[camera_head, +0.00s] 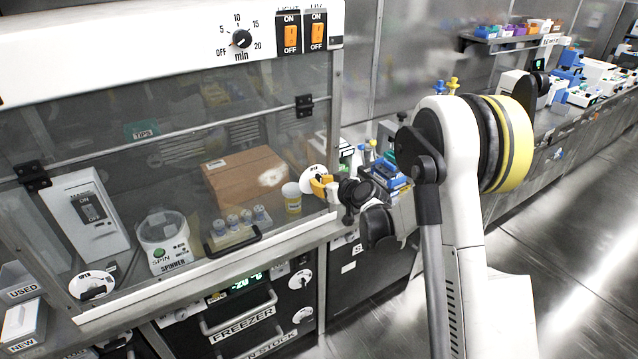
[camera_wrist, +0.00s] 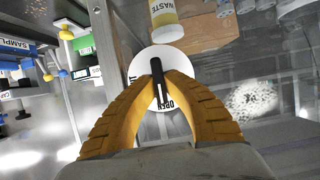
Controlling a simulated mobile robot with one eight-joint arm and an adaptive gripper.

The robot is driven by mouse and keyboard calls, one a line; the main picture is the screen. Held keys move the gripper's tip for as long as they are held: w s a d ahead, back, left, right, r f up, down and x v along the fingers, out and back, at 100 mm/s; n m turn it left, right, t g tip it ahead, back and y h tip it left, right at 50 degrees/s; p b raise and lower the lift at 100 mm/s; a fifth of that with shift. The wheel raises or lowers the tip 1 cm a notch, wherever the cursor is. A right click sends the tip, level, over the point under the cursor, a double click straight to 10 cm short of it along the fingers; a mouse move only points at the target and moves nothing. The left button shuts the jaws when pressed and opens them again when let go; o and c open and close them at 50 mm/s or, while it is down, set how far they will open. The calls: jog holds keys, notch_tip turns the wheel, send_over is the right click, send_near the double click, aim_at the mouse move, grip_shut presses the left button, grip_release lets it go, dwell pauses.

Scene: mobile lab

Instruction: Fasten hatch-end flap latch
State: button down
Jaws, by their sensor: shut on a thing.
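The hatch-end flap latch is a round white dial (camera_wrist: 147,60) with a black handle bar (camera_wrist: 157,68) across its middle. Printed letters, including OPEN, show near its edge. In the head view, the dial (camera_head: 311,173) is at the right end of the transparent hatch flap (camera_head: 130,175), partly hidden by my gripper. My gripper (camera_wrist: 159,82) has its yellow fingers closed on the handle bar from both sides. In the head view, my gripper (camera_head: 322,184) reaches the dial from the right. The hatch flap looks lowered over the cabinet front.
A second white latch dial (camera_head: 97,289) is at the flap's left end, and a black pull handle (camera_head: 233,243) is between them. Behind the flap are a cardboard box (camera_head: 245,178) and a waste jar (camera_head: 292,202).

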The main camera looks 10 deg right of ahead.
jog(key=m+y+b, duration=0.2)
jog(key=shift+w+d+f+m+g, duration=0.1)
jog(key=shift+d+f+m+g, duration=0.1)
jog(key=shift+m+g, duration=0.15)
jog(key=shift+d+f+m+t+y+b, duration=0.1)
jog(key=shift+m+t+y+b, duration=0.1)
jog(key=shift+m+y+b, duration=1.05)
jog(key=shift+d+f+m+t+y+b, duration=0.1)
jog(key=shift+m+t+y+b, duration=0.35)
jog(key=shift+m+b, duration=1.35)
jog(key=shift+f+m+y+b, duration=0.1)
jog(key=shift+m+y+b, duration=0.9)
jog(key=shift+m, duration=1.2)
jog(key=c, duration=1.5)
grip_release()
jog(key=shift+w, duration=0.1)
jog(key=shift+o, duration=0.2)
